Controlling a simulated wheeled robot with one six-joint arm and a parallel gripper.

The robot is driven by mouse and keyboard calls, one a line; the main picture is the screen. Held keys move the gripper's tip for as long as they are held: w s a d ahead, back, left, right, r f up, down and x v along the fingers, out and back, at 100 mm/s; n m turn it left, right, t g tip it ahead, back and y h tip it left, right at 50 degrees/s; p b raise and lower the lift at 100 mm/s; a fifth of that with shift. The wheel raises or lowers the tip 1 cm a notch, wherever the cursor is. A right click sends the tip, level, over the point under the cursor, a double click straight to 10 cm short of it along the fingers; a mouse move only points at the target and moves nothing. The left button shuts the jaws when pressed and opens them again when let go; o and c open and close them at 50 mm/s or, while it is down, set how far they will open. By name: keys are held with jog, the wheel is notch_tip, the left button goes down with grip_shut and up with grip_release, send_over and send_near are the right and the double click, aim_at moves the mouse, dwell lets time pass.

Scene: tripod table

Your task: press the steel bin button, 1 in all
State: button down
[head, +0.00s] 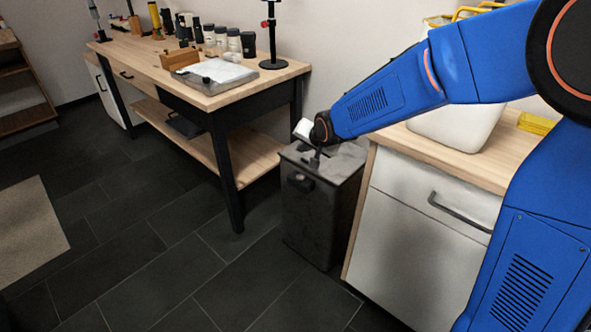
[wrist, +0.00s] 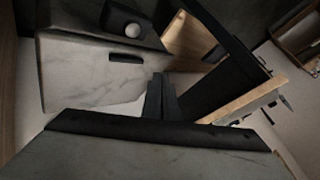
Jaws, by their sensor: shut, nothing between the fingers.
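The steel bin (head: 318,215) is a dark grey box between the wooden table and the white cabinet in the head view. A dark block (head: 300,182) sticks out from its upper front. The wrist view shows a pale round button (wrist: 133,30) on a dark block, near a mottled grey surface with a dark slot. My gripper (head: 315,162) points down over the bin's top in the head view. Its shut, empty fingers also show in the wrist view (wrist: 160,85), apart from the round button in the picture. I cannot tell whether they touch the bin.
The wooden table (head: 255,165) with black legs stands left of the bin. The white cabinet (head: 410,230) with a wooden top stands close on its right. A white container (head: 455,125) is on that top. The dark tiled floor in front of the bin is clear.

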aim_at(302, 179)
dwell(0.3)
jog(key=shift+f, duration=4.35)
jog(key=shift+f, duration=0.15)
jog(key=shift+f, duration=0.3)
jog(key=shift+f, duration=0.5)
jog(key=shift+r, duration=3.45)
